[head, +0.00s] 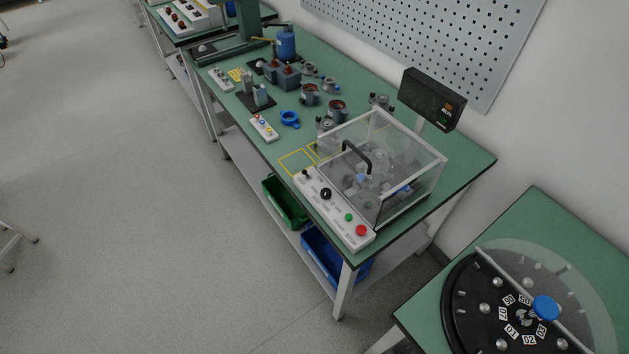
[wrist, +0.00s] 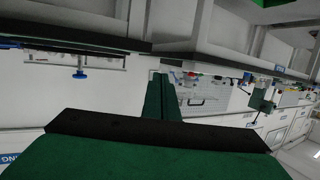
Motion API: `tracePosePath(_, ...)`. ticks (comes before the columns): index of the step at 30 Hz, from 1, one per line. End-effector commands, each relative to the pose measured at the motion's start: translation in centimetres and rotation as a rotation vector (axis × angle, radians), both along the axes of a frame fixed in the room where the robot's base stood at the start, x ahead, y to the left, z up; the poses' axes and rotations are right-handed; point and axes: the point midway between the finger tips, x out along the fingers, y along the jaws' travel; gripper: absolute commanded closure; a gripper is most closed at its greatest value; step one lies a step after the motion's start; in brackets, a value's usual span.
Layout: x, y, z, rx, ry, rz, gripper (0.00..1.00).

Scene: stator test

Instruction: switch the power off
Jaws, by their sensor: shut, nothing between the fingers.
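The white control panel (head: 338,212) lies along the front of a clear-lidded test box (head: 400,165) on the green bench. From back to front it carries a small dark switch (head: 307,175), a black rotary knob (head: 326,193), a green button (head: 348,217) and a red button (head: 361,230). Its labels are too small to read, so I cannot tell which one is the power. The box lid looks closed, with a dark handle (head: 357,152) on top. My gripper (wrist: 158,76) shows only in the wrist view, its dark green fingers together and empty, away from the panel.
A dark display (head: 433,98) with small lit marks stands behind the box. Motor parts and a blue ring (head: 289,118) lie further along the bench. Green (head: 285,203) and blue (head: 335,256) bins sit below. A round numbered dial (head: 460,310) is on the right table.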

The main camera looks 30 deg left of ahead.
Motion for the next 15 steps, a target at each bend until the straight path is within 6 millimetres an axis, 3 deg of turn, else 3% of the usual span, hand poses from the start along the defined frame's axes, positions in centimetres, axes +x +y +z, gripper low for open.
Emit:
tracePosePath(8, 1.4, 0.6, -0.4, 0.005, -0.014, 0.018, 1.0)
tracePosePath(15, 7.6, 4.1, -1.9, 0.035, -0.059, 0.111, 1.0)
